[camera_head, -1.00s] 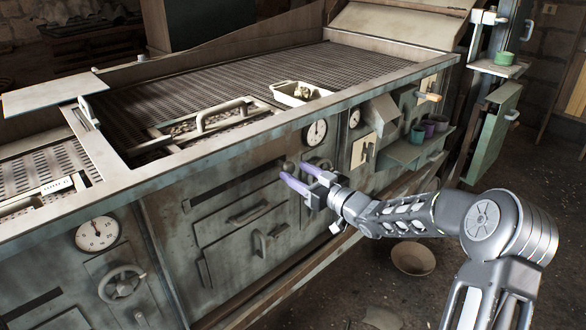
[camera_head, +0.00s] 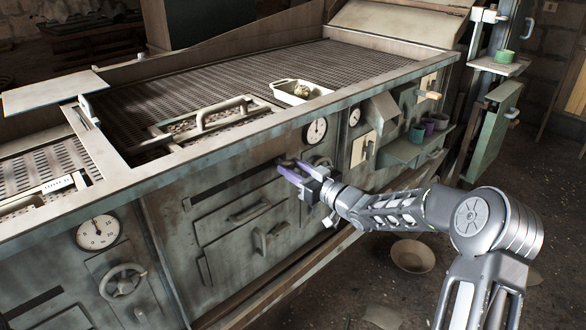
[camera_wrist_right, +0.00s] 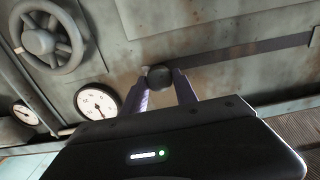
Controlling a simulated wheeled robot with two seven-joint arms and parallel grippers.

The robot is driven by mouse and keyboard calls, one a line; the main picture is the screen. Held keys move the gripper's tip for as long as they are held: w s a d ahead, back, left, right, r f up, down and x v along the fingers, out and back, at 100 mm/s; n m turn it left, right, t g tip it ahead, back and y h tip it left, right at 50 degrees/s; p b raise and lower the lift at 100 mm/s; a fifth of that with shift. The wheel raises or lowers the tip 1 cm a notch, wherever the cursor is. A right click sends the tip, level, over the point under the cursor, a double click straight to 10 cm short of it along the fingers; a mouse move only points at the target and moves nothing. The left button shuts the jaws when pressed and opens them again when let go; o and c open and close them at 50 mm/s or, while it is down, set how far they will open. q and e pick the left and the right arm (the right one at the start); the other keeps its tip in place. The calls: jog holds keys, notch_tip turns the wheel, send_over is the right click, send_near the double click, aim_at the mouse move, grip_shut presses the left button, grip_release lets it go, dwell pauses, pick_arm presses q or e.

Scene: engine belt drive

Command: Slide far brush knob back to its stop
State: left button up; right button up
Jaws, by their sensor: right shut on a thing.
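The dark round brush knob (camera_wrist_right: 159,77) sits on the machine's front panel, at the left end of a dark slot (camera_wrist_right: 245,56) in the right wrist view. In the head view the slot (camera_head: 225,186) runs left from my right gripper (camera_head: 288,168), and the knob is mostly hidden by the fingers. The purple fingers of my right gripper stand on both sides of the knob in the right wrist view (camera_wrist_right: 161,84), and the gripper is shut on it. My left gripper is not in view.
A dial gauge (camera_head: 317,130) is just above the right gripper, and a handwheel (camera_wrist_right: 50,41) is close by in the wrist view. A shelf with cups (camera_head: 418,134) juts out at the right.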

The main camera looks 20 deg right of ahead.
grip_shut()
dwell(0.7)
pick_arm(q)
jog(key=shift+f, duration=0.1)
pick_arm(e)
jog(key=shift+a, duration=0.1)
